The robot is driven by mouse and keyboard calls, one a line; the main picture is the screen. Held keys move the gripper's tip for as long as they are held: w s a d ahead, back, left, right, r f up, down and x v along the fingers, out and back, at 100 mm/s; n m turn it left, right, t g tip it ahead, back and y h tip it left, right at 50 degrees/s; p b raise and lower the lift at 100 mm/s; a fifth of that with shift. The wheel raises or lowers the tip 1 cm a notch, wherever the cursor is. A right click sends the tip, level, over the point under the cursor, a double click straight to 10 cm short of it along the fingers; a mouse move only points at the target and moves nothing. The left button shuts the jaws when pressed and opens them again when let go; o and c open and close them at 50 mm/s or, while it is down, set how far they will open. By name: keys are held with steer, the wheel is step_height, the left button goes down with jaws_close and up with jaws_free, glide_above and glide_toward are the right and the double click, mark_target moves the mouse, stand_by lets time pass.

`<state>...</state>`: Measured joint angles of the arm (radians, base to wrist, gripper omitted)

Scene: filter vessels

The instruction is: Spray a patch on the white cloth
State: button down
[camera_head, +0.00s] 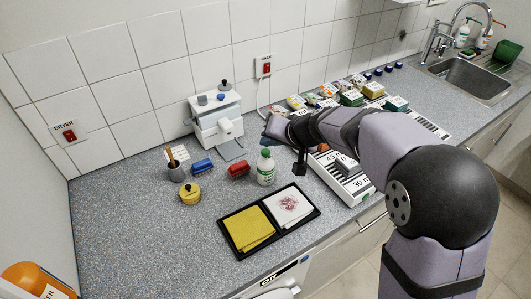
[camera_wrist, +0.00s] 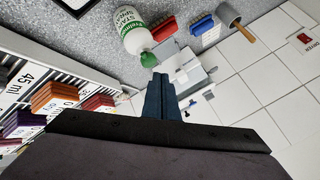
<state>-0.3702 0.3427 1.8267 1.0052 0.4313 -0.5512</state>
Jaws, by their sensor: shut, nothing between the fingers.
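The white cloth (camera_head: 296,203) has a red patch and lies in the right half of a black tray (camera_head: 235,256) near the counter's front edge. A white bottle with a green top (camera_head: 265,170) stands upright on the counter behind the tray. It also shows in the wrist view (camera_wrist: 130,29), where its label is only partly readable. My gripper (camera_head: 271,128) is above the counter, behind and above the bottle, apart from it. In the wrist view its blue fingers (camera_wrist: 161,84) are together with nothing held.
A folded yellow cloth (camera_head: 248,230) shares the tray. Red (camera_head: 239,169) and blue (camera_head: 203,167) brushes, a yellow pot (camera_head: 190,194) and a grey cup (camera_head: 175,172) stand left of the bottle. A labelled rack (camera_head: 350,190) is on the right. The counter's left front is clear.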

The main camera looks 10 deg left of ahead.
step_height(320, 180, up, 6)
steer(key=p, duration=0.4)
stand_by(0.3)
steer(key=shift+r, duration=0.1)
stand_by(2.3)
step_height(320, 180, up, 3)
steer(key=p, duration=0.4)
steer(key=shift+f, duration=0.2)
steer(key=shift+f, duration=0.1)
steer(key=b, duration=0.6)
glide_above(268, 155)
step_height(268, 155, down, 7)
steer(key=shift+f, duration=0.1)
steer(key=shift+f+b, duration=0.7)
steer(key=shift+f+b, duration=0.45)
steer(key=shift+b, duration=0.2)
stand_by(1.3)
